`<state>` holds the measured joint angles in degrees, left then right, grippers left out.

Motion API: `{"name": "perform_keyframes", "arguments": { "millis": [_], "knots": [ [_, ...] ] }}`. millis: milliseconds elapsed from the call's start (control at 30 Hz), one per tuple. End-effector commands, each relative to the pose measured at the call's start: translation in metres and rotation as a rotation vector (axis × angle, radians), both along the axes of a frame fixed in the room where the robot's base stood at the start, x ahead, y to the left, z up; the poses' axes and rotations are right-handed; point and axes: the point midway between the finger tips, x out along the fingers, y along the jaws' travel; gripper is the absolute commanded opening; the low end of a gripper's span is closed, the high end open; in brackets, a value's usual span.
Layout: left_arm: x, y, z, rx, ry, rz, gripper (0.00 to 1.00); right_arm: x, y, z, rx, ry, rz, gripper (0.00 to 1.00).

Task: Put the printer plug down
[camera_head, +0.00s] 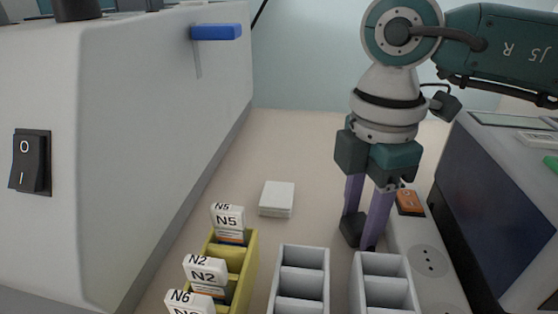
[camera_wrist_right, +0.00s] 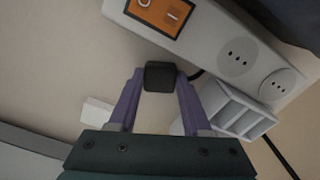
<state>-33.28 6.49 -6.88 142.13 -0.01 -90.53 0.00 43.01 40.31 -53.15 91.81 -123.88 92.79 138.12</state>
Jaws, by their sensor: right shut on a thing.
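The printer plug (camera_wrist_right: 160,76) is a small black block. My right gripper (camera_wrist_right: 160,80) is shut on it, with a purple finger on each side. In the head view the right gripper (camera_head: 362,232) points down, and the plug (camera_head: 351,230) shows dark at its fingertips, close to the table. Whether the plug touches the table cannot be told. The power strip (camera_head: 428,258) lies just right of the gripper, with an orange switch (camera_head: 409,201) and round sockets. It also shows in the right wrist view (camera_wrist_right: 208,38). My left gripper is not in view.
A yellow rack (camera_head: 246,262) holds slides labelled N5, N2 and N6. Two grey racks (camera_head: 302,252) (camera_head: 383,264) stand in front of the gripper. A white stack (camera_head: 277,198) lies left of it. A large white machine (camera_head: 150,130) fills the left, and a dark-fronted device (camera_head: 490,200) stands right.

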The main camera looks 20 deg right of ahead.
Motion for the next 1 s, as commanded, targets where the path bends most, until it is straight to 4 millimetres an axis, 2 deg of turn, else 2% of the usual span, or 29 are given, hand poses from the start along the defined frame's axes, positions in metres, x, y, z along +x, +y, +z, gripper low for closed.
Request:
{"name": "perform_keyframes", "arguments": {
  "millis": [133,167,400,633,733,800,867,1000],
  "knots": [
    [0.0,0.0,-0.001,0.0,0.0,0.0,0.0,0.0,0.0,-0.002,0.0,0.0,0.0,0.0],
    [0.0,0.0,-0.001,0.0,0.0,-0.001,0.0,0.0,0.0,-0.002,0.0,0.0,0.0,0.52],
    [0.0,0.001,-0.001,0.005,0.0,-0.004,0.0,0.0,0.0,-0.001,0.0,0.0,0.0,0.79],
    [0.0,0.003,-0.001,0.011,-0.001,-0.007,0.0,0.0,0.0,-0.001,0.0,0.0,0.0,0.79],
    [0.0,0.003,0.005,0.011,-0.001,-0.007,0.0,0.0,0.0,0.007,0.001,-0.001,0.0,0.79],
    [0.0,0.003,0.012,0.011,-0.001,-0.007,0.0,0.001,0.0,0.018,0.002,-0.002,0.0,0.79],
    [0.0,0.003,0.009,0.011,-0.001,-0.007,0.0,0.001,0.0,0.025,0.001,-0.005,-0.001,0.79],
    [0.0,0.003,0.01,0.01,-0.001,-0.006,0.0,0.002,0.0,0.059,0.001,-0.006,0.0,0.79]
  ]
}}
